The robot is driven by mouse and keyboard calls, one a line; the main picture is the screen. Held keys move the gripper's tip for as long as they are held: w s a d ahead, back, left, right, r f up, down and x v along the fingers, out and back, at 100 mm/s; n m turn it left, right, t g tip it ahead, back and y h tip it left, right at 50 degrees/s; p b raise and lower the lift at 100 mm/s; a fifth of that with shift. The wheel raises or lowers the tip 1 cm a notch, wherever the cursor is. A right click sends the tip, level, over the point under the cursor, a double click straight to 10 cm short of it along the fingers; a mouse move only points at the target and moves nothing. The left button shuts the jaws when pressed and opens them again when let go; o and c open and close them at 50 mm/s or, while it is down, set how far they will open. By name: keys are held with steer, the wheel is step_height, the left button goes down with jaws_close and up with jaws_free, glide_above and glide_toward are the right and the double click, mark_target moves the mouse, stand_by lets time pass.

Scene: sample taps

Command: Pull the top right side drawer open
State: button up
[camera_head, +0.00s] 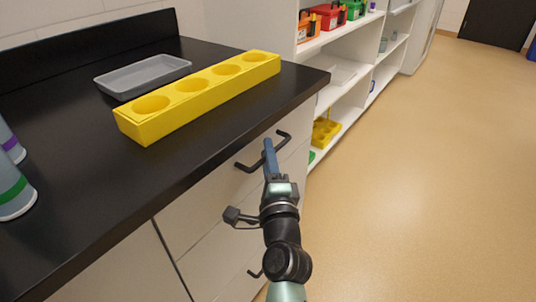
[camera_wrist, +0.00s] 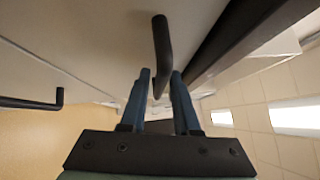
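The top right side drawer (camera_head: 205,195) is a pale front just under the black counter, and it looks closed. Its dark bar handle (camera_head: 247,167) shows on both sides of my gripper (camera_head: 269,150) in the head view. In the wrist view, the same handle (camera_wrist: 160,40) runs down between the two blue fingers of my gripper (camera_wrist: 160,77). The fingers stand apart, one on each side of the bar. I cannot tell whether either finger touches it. The handle's far part is partly hidden by the fingers.
A lower drawer handle (camera_head: 255,273) is below, also in the wrist view (camera_wrist: 35,104). The black counter (camera_head: 90,190) overhangs the drawers and holds a yellow rack (camera_head: 200,98) and a grey tray (camera_head: 143,75). White shelves (camera_head: 340,62) stand beyond. The floor (camera_head: 420,190) at right is clear.

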jaws_close()
stand_by(1.1)
